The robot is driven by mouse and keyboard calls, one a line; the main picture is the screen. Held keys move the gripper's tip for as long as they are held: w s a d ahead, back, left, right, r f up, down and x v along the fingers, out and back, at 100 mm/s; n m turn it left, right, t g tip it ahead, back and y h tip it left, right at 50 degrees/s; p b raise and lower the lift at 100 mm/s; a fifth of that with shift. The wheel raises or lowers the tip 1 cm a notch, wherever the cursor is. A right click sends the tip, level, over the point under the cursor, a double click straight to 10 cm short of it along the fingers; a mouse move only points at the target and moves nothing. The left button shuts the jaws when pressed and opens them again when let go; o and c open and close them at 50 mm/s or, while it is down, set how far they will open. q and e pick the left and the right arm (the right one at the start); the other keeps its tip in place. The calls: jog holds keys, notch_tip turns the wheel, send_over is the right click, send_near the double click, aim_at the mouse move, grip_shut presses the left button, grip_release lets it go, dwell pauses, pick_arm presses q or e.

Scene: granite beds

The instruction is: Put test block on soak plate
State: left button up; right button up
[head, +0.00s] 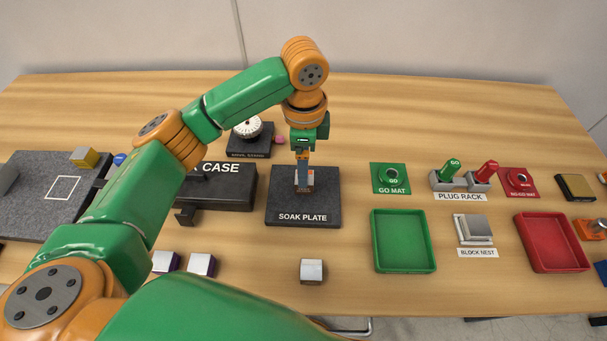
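The soak plate (326,208) is a dark, speckled square slab in the middle of the table, labelled on its front edge. A small block (305,188) with a silvery top and brown side is at the plate's upper middle; it looks like the test block. My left gripper (303,178) points straight down over the plate, its fingers at this block and partly covering it. The fingers line up in depth, so their opening is hidden. Whether the block touches the plate is unclear. My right gripper is not seen.
A similar block (312,271) stands in front of the plate. A dark case (225,190) is left of it, partly behind my arm. A green tray (403,241), block nest (476,231) and red tray (553,243) lie to the right. The back of the table is largely clear.

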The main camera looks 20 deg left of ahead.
pick_arm(q)
notch_tip(320, 180, up, 6)
jog(key=shift+f+p, duration=0.15)
jog(key=shift+p, duration=0.2)
